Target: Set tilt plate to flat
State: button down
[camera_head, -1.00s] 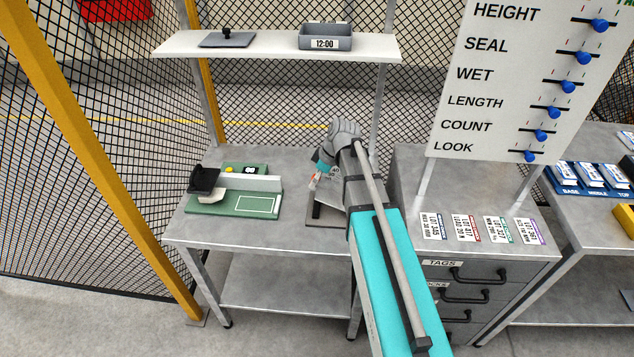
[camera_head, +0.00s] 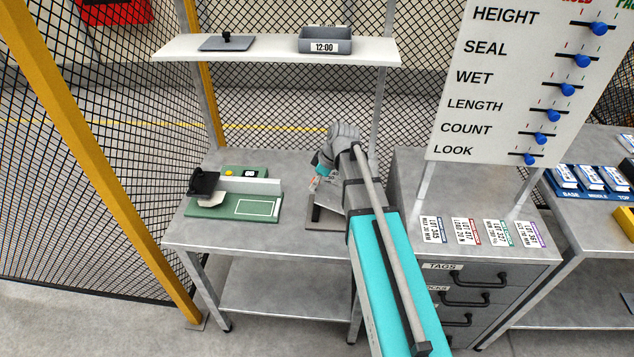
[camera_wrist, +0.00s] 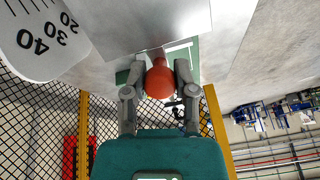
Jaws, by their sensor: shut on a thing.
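The tilt plate fixture (camera_head: 328,193) is a grey metal piece on a dark base near the right end of the bench. My arm hides much of it, so I cannot tell the plate's angle. In the wrist view a pale dial (camera_wrist: 42,40) with marks 20, 30 and 40 shows at the upper left; its pointer is not clear. My gripper (camera_wrist: 158,76) is shut on a round orange-red knob (camera_wrist: 160,84), with one finger on each side. In the head view my gripper (camera_head: 317,180) is small and partly hidden at the fixture.
A green sealer-like device (camera_head: 235,203) stands on the left of the bench (camera_head: 215,236). A shelf (camera_head: 270,51) above holds a grey tray (camera_head: 325,40) marked 12:00. A slider board (camera_head: 500,85) and a drawer cabinet (camera_head: 468,276) stand to the right. Yellow posts and mesh fence the left.

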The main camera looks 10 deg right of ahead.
jog(key=a+f+h+b, duration=0.1)
jog(key=f, duration=0.1)
jog(key=a+f+h+b, duration=0.1)
jog(key=f+b, duration=0.1)
jog(key=a+f+g+h+b, duration=0.1)
jog(key=f+b, duration=0.1)
jog(key=f, duration=0.1)
jog(key=shift+w+h, duration=0.4)
jog(key=shift+a+f+b, duration=0.2)
jog(key=shift+f+b, duration=0.7)
jog(key=shift+b, duration=0.25)
jog(key=shift+c, duration=2.2)
grip_release()
jog(key=shift+a, duration=0.1)
jog(key=shift+w, duration=0.1)
